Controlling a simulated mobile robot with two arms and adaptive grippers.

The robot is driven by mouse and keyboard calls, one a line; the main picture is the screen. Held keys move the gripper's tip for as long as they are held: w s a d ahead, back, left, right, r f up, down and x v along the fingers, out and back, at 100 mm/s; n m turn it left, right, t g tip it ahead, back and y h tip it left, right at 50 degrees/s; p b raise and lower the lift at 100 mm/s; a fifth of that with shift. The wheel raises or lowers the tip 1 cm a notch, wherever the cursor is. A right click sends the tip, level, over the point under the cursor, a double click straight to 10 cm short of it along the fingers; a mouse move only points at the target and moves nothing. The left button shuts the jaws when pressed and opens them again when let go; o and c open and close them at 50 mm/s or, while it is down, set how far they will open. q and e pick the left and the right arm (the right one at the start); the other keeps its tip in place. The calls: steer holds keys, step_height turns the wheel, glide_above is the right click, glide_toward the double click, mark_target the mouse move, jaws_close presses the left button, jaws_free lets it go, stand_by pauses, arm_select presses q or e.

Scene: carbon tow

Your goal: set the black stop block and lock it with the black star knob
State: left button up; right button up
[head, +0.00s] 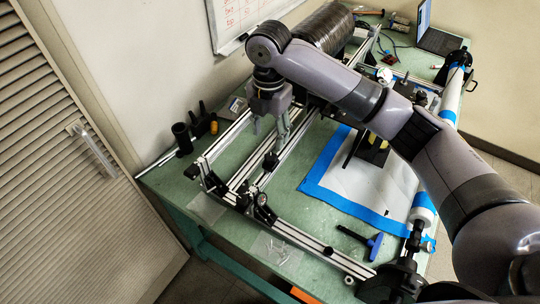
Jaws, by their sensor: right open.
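My right gripper (269,135) hangs from the arm that reaches in from the right. Its fingers point down over the aluminium rails (240,170) and are apart. A small black piece (270,161) sits on a rail just below the fingertips; it may be the stop block or its star knob, too small to tell. I cannot tell whether a finger touches it. More black fittings (214,183) sit at the left end of the frame, and a round black one (262,199) on the front rail. My left gripper is out of view.
A blue-taped white sheet (345,185) covers the green table's middle right. A blue-handled tool (375,246) lies near the front rail. Black cylinders (182,138) stand at the back left. A large dark spool (325,28) and a laptop (440,38) are at the back.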

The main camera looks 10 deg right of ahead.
glide_above(271, 156)
step_height(271, 156, down, 4)
steer(key=shift+d+f+p, duration=0.1)
steer(key=shift+p, duration=0.3)
step_height(271, 156, down, 6)
steer(key=shift+r+p, duration=0.2)
steer(key=shift+p, duration=0.35)
steer(key=shift+f, duration=0.6)
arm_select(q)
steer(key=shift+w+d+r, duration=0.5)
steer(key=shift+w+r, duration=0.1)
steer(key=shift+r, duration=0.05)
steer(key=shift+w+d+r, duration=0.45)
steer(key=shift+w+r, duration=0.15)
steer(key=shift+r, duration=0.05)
arm_select(e)
jaws_close()
steer(key=shift+w, duration=0.1)
